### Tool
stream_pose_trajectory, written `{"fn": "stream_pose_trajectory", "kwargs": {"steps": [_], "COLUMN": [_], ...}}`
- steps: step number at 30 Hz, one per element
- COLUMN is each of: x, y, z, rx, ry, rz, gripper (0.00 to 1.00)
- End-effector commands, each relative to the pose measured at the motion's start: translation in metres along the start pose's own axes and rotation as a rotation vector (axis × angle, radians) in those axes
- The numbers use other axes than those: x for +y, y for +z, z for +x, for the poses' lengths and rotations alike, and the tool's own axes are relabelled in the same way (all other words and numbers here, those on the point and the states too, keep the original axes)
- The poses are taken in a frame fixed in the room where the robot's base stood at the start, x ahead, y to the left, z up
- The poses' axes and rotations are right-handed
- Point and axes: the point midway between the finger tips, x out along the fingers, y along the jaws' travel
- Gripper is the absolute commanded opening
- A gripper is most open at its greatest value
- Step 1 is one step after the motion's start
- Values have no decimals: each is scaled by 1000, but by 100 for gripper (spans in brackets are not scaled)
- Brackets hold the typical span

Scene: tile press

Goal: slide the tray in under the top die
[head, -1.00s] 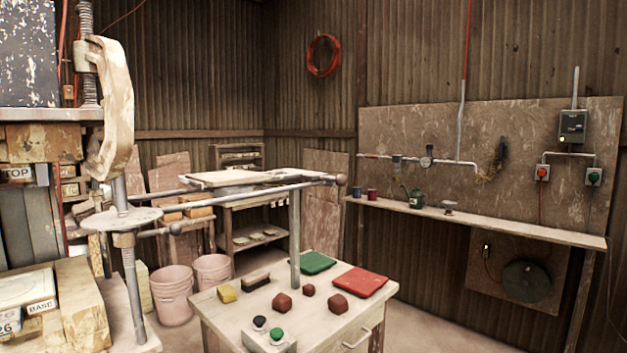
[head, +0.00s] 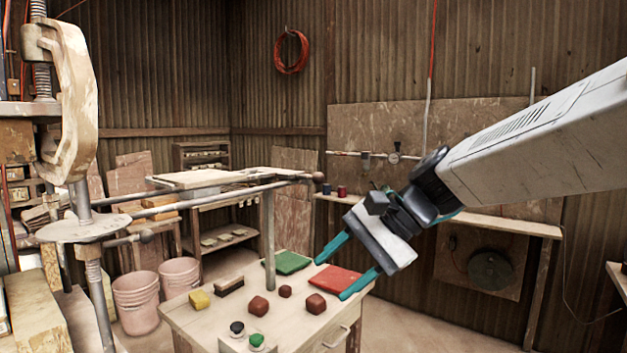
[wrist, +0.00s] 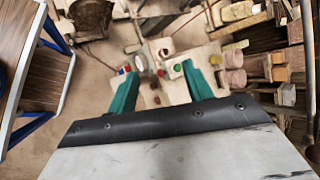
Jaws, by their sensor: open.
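The tray (head: 198,179), a pale flat board, lies on two horizontal metal rails (head: 240,189) left of centre in the head view. Part of the press with its wooden top block (head: 14,141), which I take for the top die, shows at the left edge and is mostly cut off. The tray is to the right of the press, out from under it. My gripper (head: 333,279) is open and empty, with teal fingers pointing down-left. It is right of the tray and rail ends, in front of the small table. The wrist view shows both fingers (wrist: 160,84) spread apart.
A small table (head: 205,318) below the rails holds a red pad (head: 335,282), a green pad (head: 290,262), several lumps and two push buttons. A round metal plate (head: 84,228) and a large clamp (head: 70,95) stand at left. Two pink buckets (head: 137,300) are on the floor.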

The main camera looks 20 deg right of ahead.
Motion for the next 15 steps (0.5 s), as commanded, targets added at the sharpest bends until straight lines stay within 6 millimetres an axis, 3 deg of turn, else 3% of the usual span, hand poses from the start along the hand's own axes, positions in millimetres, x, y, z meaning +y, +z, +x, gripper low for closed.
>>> {"fn": "stream_pose_trajectory", "kwargs": {"steps": [1, 3, 6, 9, 12, 15], "x": [-34, -78, -128, -160, -179, -188], "y": [-24, -54, -101, -144, -176, -193], "z": [-3, -12, -31, -52, -68, -77], "rx": [-43, -110, -211, -303, -373, -416], "ry": [-105, -254, -444, -595, -698, -756], "rz": [140, 323, 548, 717, 828, 885], "gripper": [51, 51, 51, 51, 51, 51]}}
